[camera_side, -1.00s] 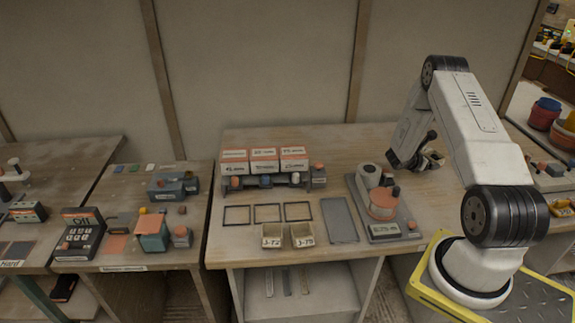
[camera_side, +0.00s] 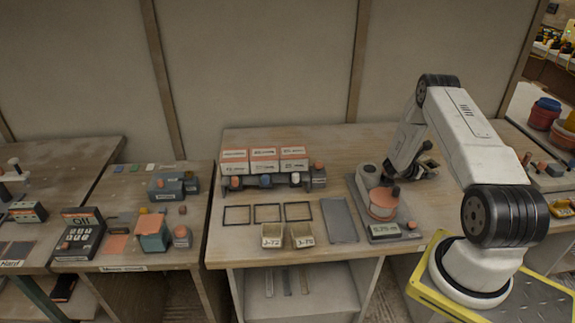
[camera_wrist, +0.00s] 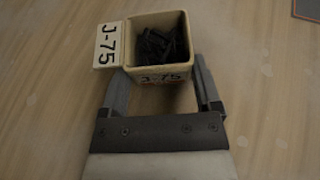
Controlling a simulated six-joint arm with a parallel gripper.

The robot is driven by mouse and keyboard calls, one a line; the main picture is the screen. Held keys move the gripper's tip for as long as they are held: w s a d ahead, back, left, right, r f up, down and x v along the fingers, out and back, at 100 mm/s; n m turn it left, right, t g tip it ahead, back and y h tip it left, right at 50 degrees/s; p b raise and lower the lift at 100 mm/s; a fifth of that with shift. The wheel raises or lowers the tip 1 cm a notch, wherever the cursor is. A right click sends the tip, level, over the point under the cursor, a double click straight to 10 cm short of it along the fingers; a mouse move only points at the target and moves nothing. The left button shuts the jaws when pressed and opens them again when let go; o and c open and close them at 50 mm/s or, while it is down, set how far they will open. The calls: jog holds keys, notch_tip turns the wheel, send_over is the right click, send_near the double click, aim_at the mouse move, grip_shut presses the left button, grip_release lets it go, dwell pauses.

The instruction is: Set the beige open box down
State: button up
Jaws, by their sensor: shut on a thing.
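My gripper (camera_wrist: 158,70) is shut on a beige open box (camera_wrist: 158,77) with J-75 labels and dark small pieces inside. Its two fingers lie along the near left and right sides of the box in the wrist view. The box looks upright above the bare wooden tabletop. I cannot tell whether its bottom touches the wood. In the side view my gripper (camera_side: 424,164) is low over the bench, right of the scale. The held box is small and mostly hidden there.
The grey scale (camera_side: 385,230) with an orange-topped container stands left of my gripper. Two other beige boxes (camera_side: 272,241) (camera_side: 303,241) stand at the bench's front edge. Three black frames (camera_side: 268,213) and a grey mat (camera_side: 340,221) lie behind and beside them. Bare wood surrounds the held box.

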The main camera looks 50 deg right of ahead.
jog(key=shift+f, duration=0.15)
jog(key=o, duration=1.1)
jog(key=shift+o, duration=0.2)
jog(key=shift+r, duration=0.2)
jog(key=shift+w+a+r, duration=0.1)
jog(key=shift+w+a, duration=0.1)
jog(key=shift+a, duration=0.1)
jog(key=v, duration=0.2)
jog(key=shift+a+r, duration=0.15)
jog(key=shift+r, duration=0.2)
notch_tip(320, 180, up, 4)
jog(key=shift+r, duration=1.2)
